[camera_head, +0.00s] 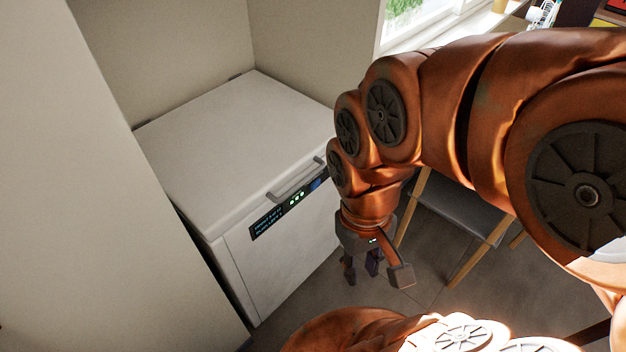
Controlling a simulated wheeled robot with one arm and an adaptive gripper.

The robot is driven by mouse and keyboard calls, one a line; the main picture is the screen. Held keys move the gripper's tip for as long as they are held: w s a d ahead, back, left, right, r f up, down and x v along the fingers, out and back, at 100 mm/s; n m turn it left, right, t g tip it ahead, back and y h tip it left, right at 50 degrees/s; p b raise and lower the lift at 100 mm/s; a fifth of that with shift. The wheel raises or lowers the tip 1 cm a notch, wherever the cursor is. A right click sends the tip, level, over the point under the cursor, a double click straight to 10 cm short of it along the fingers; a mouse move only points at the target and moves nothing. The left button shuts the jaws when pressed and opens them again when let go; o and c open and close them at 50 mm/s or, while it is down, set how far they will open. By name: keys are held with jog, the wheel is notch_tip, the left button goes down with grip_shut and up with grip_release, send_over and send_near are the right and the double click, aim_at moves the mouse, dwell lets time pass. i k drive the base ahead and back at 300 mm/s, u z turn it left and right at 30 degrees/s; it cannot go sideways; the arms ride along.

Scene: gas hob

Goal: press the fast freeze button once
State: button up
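A white chest freezer (220,140) stands in the corner with its lid closed and a handle (296,180) on the lid's front edge. A dark control panel (282,213) runs along the upper front face. It has a display with small blue text (268,223), several small green-lit spots (297,198) and a blue patch (317,184) at its right end. I cannot read which one is the fast freeze button. My gripper (361,270) points down, to the right of the panel and apart from the freezer. Its dark fingers look spread, with nothing between them.
A beige wall (90,200) stands close along the freezer's left side. A chair with a dark seat (460,212) and wooden legs is behind my arm. Grey floor (300,305) is open in front of the freezer. A window (415,20) is at the back.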

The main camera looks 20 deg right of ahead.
aim_at(316, 184)
jog(key=u, duration=2.4)
jog(key=k, duration=1.5)
jog(key=u, duration=0.15)
